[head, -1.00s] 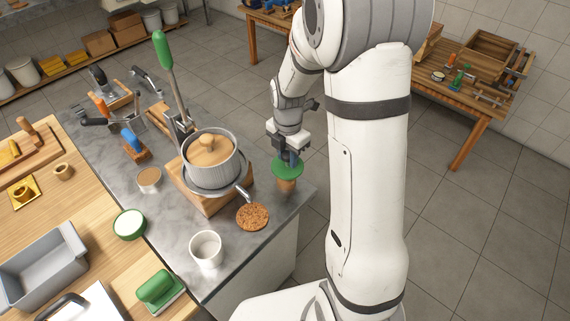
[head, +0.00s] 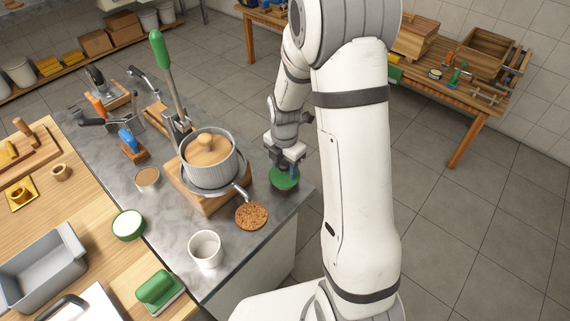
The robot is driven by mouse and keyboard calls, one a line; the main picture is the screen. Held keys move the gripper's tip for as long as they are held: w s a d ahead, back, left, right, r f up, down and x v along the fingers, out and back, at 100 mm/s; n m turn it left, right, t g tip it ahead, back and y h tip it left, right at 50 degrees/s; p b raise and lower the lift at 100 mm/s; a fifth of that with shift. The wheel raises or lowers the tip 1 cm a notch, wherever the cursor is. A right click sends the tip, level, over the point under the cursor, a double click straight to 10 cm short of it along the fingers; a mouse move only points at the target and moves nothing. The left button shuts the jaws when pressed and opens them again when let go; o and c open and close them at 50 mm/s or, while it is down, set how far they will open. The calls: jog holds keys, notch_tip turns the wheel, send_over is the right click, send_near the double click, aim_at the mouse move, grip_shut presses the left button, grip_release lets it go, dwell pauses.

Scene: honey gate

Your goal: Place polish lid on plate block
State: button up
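A round green lid (head: 285,181), which I take to be the polish lid, is at the right edge of the grey counter, right of the pot. My gripper (head: 286,168) points down at the lid's top and appears shut on it, though the fingertips are small and partly hidden. The lid looks low, close to the counter; I cannot tell whether it touches anything. A small tan block seen under it earlier, perhaps the plate block, is now hidden by the lid. An open white jar with a green side (head: 128,225) stands at the counter's left edge.
A lidded pot (head: 209,175) on a wooden base (head: 203,203), with a tall green-handled lever (head: 161,50), stands left of my gripper. A cork mat (head: 251,216) and a white cup (head: 205,249) are in front. Tools crowd the counter's back.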

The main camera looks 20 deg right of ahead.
aim_at(285, 164)
jog(key=shift+w+r, duration=0.1)
jog(key=shift+r, duration=0.5)
notch_tip(285, 164, up, 11)
jog(key=s+r+m+t, duration=0.1)
jog(key=s+r+m, duration=0.1)
jog(key=s+m, duration=0.4)
jog(key=s+r+m+t, duration=0.1)
jog(key=s+r+m, duration=0.2)
jog(key=s+m, duration=0.3)
jog(key=s+r+m+t, duration=0.1)
jog(key=s+r+m, duration=0.2)
jog(key=s+m, duration=0.4)
jog(key=shift+d+r+m, duration=0.15)
jog(key=shift+m, duration=1.3)
jog(key=shift+d+r+m, duration=0.1)
jog(key=shift+m, duration=1.35)
jog(key=shift+s, duration=0.1)
jog(key=shift+c, duration=0.2)
jog(key=shift+c, duration=1.3)
